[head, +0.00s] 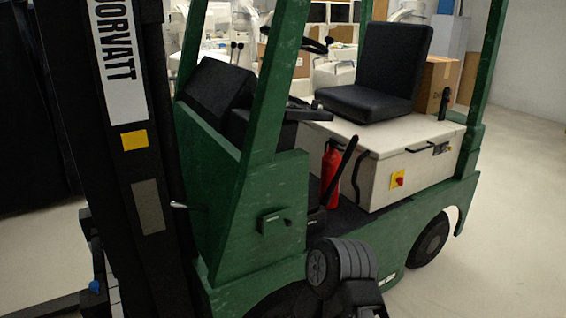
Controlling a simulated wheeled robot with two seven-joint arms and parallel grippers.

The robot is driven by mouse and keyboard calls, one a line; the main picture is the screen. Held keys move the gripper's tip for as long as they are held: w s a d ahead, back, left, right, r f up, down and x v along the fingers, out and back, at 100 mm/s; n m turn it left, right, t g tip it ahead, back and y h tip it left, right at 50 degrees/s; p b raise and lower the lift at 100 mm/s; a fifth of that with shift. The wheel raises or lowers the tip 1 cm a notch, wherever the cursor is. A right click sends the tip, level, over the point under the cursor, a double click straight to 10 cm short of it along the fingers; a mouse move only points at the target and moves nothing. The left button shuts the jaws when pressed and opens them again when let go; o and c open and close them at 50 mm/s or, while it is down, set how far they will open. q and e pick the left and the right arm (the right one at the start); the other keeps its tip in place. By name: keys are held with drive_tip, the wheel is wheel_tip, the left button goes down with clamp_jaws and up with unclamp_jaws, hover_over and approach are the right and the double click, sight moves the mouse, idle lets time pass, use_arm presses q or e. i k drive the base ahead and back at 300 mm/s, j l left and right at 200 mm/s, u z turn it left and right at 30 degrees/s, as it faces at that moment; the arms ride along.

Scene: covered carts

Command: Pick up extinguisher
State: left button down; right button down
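The red extinguisher (331,176) stands upright in the footwell of a green forklift, in front of the pale seat box. Its lower part is partly hidden by the forklift's green side and dark parts. A black slanted lever or bar (347,160) crosses close to its right side. A dark ribbed arm link, apparently mine, shows at the bottom centre, in front of and below the extinguisher. I see no gripper fingers on either side, and nothing is seen holding the extinguisher.
The green forklift (225,215) fills the middle, with its black mast (125,150) at the left and a green post (275,75) left of the extinguisher. A black seat (385,70) sits on the pale box (385,160). Floor (510,220) is clear at the right.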

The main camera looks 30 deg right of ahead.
sight(331, 160)
drive_tip(key=z, duration=1.25)
drive_tip(key=i+l+z, duration=0.1)
drive_tip(key=i+l, duration=0.2)
drive_tip(key=i, duration=0.15)
drive_tip(key=i+l+z, duration=0.1)
drive_tip(key=i+l, duration=0.15)
drive_tip(key=i, duration=0.25)
drive_tip(key=i+l+z, duration=0.1)
drive_tip(key=i, duration=0.35)
drive_tip(key=i+l+z, duration=0.15)
drive_tip(key=i+l, duration=0.15)
drive_tip(key=i, duration=0.2)
